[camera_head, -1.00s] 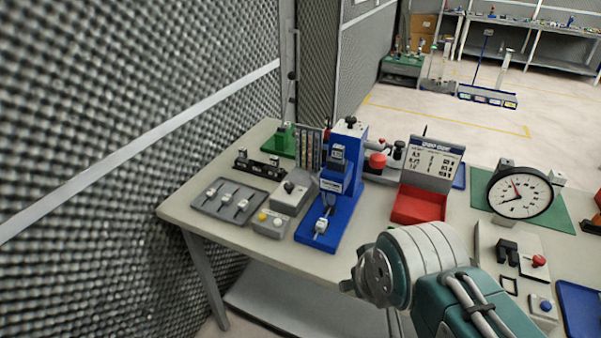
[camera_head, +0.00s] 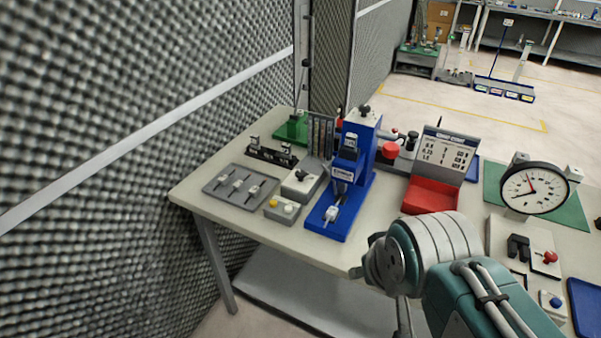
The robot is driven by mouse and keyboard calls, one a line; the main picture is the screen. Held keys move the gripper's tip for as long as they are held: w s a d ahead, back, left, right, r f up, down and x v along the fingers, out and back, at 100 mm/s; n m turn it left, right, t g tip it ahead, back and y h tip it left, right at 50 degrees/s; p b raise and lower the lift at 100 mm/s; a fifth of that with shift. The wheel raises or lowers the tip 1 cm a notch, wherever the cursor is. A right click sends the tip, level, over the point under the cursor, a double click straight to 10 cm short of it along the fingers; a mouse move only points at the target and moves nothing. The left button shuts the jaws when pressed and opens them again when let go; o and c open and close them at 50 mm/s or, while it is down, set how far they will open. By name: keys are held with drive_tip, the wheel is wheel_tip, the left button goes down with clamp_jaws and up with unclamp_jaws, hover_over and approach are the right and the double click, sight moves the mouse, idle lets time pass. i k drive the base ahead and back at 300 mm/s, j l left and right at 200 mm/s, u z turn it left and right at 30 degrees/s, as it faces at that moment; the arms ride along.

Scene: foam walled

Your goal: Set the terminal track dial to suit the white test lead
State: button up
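A blue press (camera_head: 358,150) stands on the left part of the table, with a small white piece (camera_head: 331,214) on its front base. A grey box with a black knob (camera_head: 301,180) sits just left of the press. It may be the terminal track dial; its setting is too small to read. A grey tray (camera_head: 212,190) further left holds several small pale pieces. I cannot tell which piece is the white test lead. A chart board (camera_head: 450,150) stands right of the press, its text unreadable. My arm shows at the lower right, apart from these things; no gripper fingers show.
A red bin (camera_head: 431,196) sits below the chart. A small grey box with buttons (camera_head: 282,209) is before the knob box. A round gauge (camera_head: 534,188) stands on the right. A foam wall (camera_head: 130,130) borders the table's left side. The front left tabletop is bare.

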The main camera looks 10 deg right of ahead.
sight(299, 174)
drive_tip(key=i+j, duration=0.35)
drive_tip(key=j, duration=0.15)
drive_tip(key=i+j, duration=0.3)
drive_tip(key=j, duration=0.2)
drive_tip(key=z, duration=0.05)
